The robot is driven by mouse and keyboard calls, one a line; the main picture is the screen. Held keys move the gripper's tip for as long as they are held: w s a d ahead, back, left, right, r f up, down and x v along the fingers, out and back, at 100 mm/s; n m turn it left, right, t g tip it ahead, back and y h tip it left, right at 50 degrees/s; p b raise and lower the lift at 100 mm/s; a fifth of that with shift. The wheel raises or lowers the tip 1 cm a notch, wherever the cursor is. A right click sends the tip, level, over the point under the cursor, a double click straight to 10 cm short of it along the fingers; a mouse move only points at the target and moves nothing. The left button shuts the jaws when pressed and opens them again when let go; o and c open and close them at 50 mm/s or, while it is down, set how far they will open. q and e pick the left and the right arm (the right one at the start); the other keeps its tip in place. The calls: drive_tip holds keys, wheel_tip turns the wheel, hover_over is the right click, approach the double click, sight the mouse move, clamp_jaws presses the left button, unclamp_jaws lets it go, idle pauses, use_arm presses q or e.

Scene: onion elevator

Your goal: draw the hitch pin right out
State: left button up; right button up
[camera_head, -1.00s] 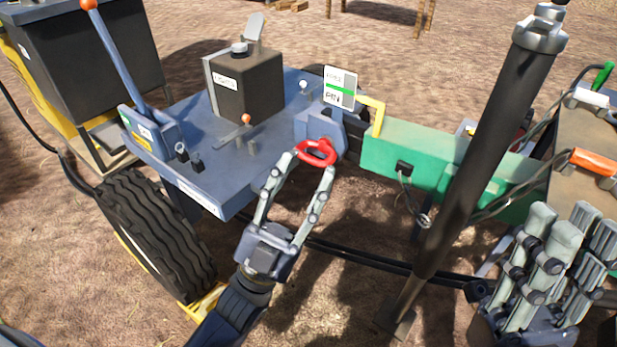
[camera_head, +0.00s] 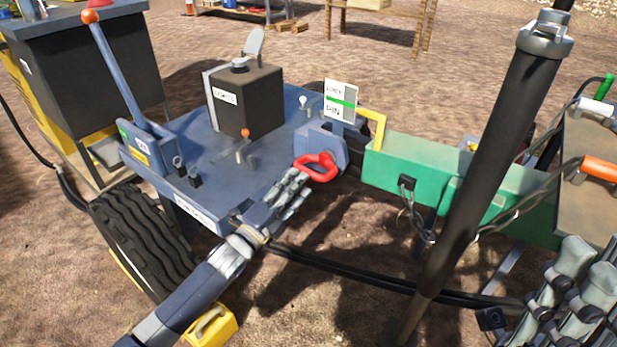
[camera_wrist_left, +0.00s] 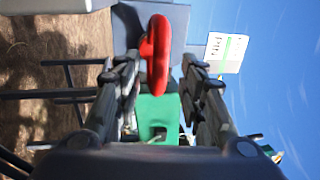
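The hitch pin's red loop handle (camera_head: 318,168) stands out from the blue-grey hitch block (camera_head: 322,142) at the trailer's front end. The pin's shaft is hidden. My left gripper (camera_head: 298,186) is just left of and below the handle in the head view. In the left wrist view its two fingers are apart, with the red handle (camera_wrist_left: 157,58) showing between and beyond the tips; I see no clear contact. My right gripper (camera_head: 578,290) is at the lower right, cut off by the frame edge, away from the pin.
A green drawbar (camera_head: 412,165) runs right from the hitch. A sign card (camera_head: 340,101) and yellow bracket (camera_head: 376,128) stand right behind the handle. A thick dark post (camera_head: 480,165) slants up between my arms. Black hoses (camera_head: 370,281) cross below. A tyre (camera_head: 140,235) stands left.

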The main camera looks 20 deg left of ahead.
use_arm(q)
drive_tip(key=shift+b+x, duration=0.65)
drive_tip(key=shift+x, duration=1.95)
clamp_jaws()
